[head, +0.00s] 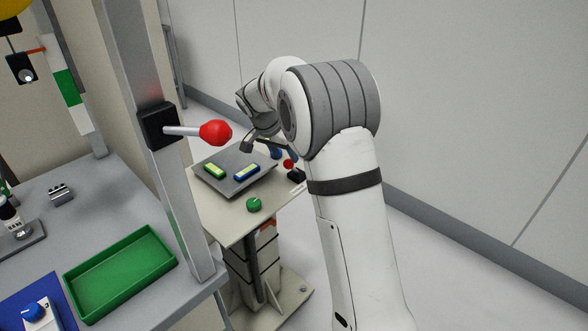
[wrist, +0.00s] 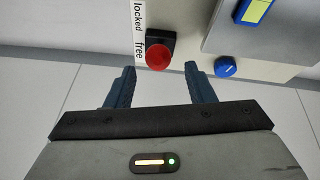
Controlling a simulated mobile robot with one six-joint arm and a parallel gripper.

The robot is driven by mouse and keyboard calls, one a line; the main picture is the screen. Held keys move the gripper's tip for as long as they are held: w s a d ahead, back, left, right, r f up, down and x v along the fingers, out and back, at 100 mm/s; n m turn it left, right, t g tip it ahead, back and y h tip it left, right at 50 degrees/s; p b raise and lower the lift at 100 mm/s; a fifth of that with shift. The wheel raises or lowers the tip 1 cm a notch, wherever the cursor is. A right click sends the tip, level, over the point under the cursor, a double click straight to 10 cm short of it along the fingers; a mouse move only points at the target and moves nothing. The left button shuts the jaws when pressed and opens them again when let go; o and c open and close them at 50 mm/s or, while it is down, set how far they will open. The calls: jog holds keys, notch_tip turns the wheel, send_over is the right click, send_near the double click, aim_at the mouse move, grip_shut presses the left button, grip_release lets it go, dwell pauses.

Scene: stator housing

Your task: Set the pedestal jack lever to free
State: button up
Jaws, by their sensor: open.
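The jack lever is a red knob (wrist: 157,57) on a black base (wrist: 161,41) at the edge of the pedestal top. A white label (wrist: 139,30) beside it reads "locked" and "free"; the knob appears nearest the "free" end, but its exact setting is unclear. In the head view the red knob (head: 289,164) sits at the pedestal's right edge, partly behind my arm. My gripper (wrist: 160,70) is open and empty. Its fingers appear either side of the knob in the wrist view, with no clear contact. In the head view the fingers are mostly hidden.
A blue knob (wrist: 225,66) stands close to the right finger. The pedestal top (head: 222,218) also carries a grey plate (head: 210,187) with two modules and a green knob (head: 254,205). A larger red-ended lever (head: 215,132) juts from a post at left. A wall stands behind.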

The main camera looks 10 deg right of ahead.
aim_at(292, 167)
jog(key=x, duration=0.7)
jog(key=shift+f, duration=0.1)
